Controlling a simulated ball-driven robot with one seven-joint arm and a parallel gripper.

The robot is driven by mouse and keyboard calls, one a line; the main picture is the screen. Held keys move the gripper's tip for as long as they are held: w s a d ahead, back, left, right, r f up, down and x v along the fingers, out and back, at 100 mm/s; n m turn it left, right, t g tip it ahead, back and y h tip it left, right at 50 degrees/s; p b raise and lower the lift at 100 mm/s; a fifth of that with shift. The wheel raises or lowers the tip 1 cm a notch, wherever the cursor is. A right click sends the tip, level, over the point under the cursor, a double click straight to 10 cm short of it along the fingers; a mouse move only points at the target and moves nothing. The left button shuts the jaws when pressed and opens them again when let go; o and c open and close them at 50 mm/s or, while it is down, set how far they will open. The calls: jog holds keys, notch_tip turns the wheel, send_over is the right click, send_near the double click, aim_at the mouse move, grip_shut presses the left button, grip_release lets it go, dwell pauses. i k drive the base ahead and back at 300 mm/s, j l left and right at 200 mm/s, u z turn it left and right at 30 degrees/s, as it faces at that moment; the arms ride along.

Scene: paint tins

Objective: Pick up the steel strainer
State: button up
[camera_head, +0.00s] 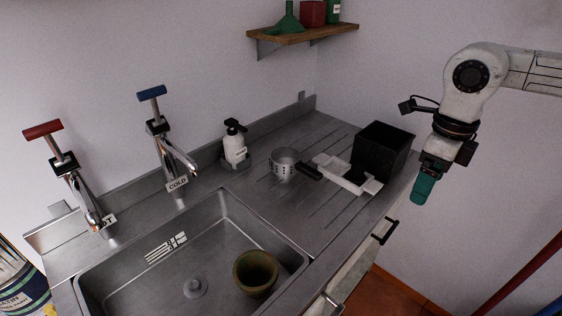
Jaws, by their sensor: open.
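The steel strainer (284,164) is a small grey metal cup with holes in its side. It stands upright on the draining board, right of the soap bottle and close to a black handle. My gripper (423,190) hangs at the right of the view, to the right of the black box and well apart from the strainer. Its teal fingers point down. It is open, and I see nothing held in it.
The sink (215,250) holds a brownish pot (256,272). A wooden shelf (300,35) hangs above.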

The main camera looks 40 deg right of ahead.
aim_at(296, 171)
jog(key=i, duration=1.25)
